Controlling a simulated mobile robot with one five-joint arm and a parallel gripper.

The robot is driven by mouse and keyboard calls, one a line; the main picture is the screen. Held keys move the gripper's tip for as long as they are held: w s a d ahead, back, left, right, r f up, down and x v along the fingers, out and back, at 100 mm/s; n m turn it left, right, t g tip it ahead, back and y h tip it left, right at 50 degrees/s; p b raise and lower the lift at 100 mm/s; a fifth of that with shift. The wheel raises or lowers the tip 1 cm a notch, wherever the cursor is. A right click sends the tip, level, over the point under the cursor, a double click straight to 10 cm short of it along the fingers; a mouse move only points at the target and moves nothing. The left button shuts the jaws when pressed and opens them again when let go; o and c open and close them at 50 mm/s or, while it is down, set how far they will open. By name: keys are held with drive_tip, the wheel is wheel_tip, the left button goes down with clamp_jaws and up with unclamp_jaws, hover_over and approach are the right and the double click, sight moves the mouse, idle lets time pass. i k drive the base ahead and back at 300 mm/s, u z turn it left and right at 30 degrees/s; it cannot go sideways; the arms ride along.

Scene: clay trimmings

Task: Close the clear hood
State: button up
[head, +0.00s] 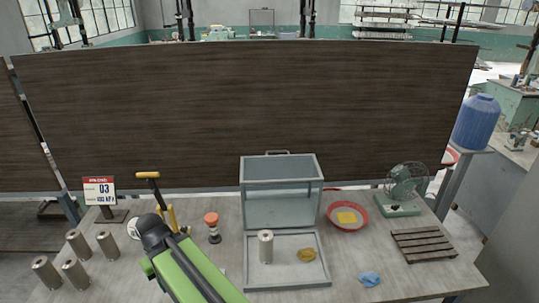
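The clear hood (283,208) is a grey-framed box with see-through panels. It stands raised at the back edge of its shallow grey base (290,283), so the hood is open. A handle (278,153) sits on its upper edge. A metal cylinder (266,247) and an ochre lump (306,255) are in the base. My green and black arm reaches in from the bottom, left of the base, with its black joint near the yellow tool. I cannot see my gripper or its fingers.
Several metal cylinders (46,272) and a date sign (99,191) stand at left. A yellow tool (154,188) and red-topped timer (212,227) stand nearer. Right are a red bowl (334,222), green fan (404,190), dark slatted rack (422,244) and blue cloth (369,279).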

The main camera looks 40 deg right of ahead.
sight(298, 211)
drive_tip(key=u, duration=0.15)
drive_tip(key=k, duration=1.35)
drive_tip(key=z, duration=1)
drive_tip(key=i, duration=1)
drive_tip(key=z, duration=0.1)
